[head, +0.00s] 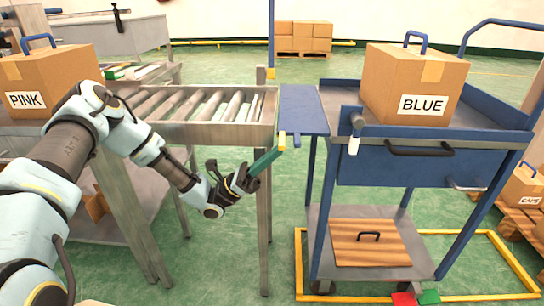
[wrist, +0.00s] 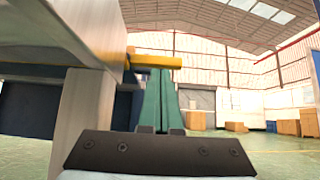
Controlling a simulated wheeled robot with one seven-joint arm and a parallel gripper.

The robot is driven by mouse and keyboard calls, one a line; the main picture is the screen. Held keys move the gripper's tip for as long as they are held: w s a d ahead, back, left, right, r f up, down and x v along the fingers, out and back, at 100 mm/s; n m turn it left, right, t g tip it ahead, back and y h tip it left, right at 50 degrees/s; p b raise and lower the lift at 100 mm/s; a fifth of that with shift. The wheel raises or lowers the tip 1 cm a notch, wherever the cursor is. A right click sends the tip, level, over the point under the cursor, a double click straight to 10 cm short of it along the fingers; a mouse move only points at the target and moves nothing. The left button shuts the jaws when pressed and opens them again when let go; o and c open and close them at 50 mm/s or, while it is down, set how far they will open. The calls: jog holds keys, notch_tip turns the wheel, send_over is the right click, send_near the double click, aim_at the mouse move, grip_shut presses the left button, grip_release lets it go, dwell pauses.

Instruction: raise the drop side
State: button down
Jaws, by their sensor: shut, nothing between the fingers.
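The drop side (head: 303,108) is a blue panel at the left of the blue cart (head: 430,160). It lies out roughly flat towards the roller conveyor, not upright. A small yellow piece (head: 282,144) shows under its near left corner; in the wrist view a yellow bar (wrist: 152,61) crosses just above my fingertips. My gripper (head: 277,150) has green fingers, shut together and empty, pointing up at this piece from below. The fingers also show in the wrist view (wrist: 158,85). I cannot tell whether the tips touch the yellow piece.
The roller conveyor (head: 200,132) stands left of the panel, its leg (head: 264,220) close to my gripper. A box marked BLUE (head: 410,85) stands on the cart. A box marked PINK (head: 60,75) is at the left. The floor below my gripper is clear.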

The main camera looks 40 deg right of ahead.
notch_tip(320, 180, up, 2)
jog(key=t+y+p, duration=0.1)
jog(key=p, duration=0.2)
jog(key=shift+w+a, duration=0.1)
jog(key=shift+f, duration=0.1)
jog(key=s+d+f+b+v, duration=0.1)
jog(key=f+b+v, duration=0.1)
jog(key=v, duration=1)
jog(key=shift+f+b, duration=0.45)
jog(key=shift+b, duration=0.2)
jog(key=shift+w+y, duration=0.1)
jog(key=shift+y, duration=0.2)
